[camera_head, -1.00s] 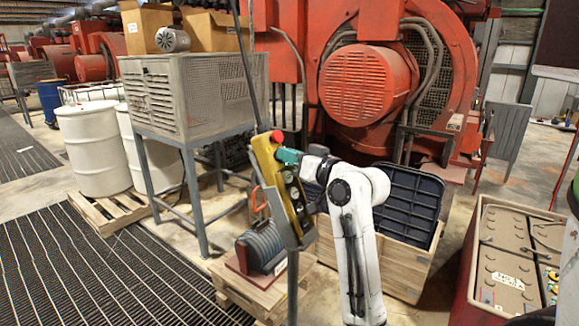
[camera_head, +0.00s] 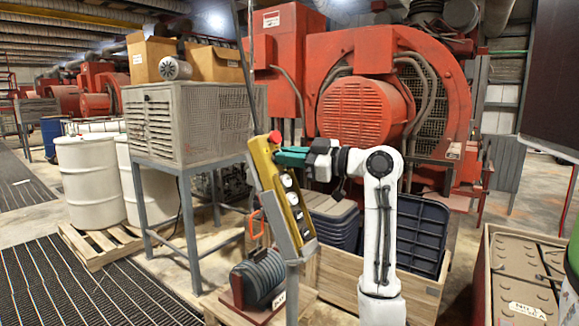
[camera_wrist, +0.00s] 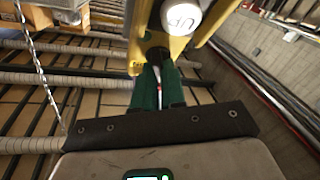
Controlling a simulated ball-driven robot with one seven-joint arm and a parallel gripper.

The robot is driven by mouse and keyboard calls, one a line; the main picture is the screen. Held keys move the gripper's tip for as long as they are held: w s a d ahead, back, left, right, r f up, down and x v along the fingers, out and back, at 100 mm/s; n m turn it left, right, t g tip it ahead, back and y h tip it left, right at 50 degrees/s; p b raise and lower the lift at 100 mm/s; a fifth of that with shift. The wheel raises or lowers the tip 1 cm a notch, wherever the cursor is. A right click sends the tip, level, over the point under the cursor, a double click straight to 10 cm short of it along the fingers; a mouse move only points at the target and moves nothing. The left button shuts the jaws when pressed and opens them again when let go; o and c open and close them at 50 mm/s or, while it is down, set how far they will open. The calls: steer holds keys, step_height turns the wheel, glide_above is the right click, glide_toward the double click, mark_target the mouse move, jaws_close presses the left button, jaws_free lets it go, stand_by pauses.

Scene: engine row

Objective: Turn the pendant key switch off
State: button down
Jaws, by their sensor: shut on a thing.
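The yellow pendant (camera_head: 264,170) hangs tilted on a grey post in the head view, with a red button (camera_head: 275,137) at its top and several round buttons down its face. My gripper (camera_head: 280,157), with green fingers, reaches its upper face from the right. In the wrist view, the green fingers (camera_wrist: 158,88) close on a small dark part, the key switch (camera_wrist: 157,54), on the pendant's yellow face. A white button marked UP (camera_wrist: 182,15) sits just beyond it. The key's exact angle is hidden between the fingers.
A grey louvred cabinet (camera_head: 185,122) on a stand is behind left, near white drums (camera_head: 88,180). A wooden crate (camera_head: 335,270) with dark bins stands behind my arm. A red engine (camera_head: 362,95) fills the back. A battery case (camera_head: 520,280) is at right.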

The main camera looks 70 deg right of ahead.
steer(key=shift+n+y, duration=0.3)
steer(key=shift+n, duration=0.2)
steer(key=c, duration=1.2)
jaws_free()
steer(key=s+b, duration=0.2)
steer(key=s, duration=0.8)
steer(key=shift+s, duration=0.4)
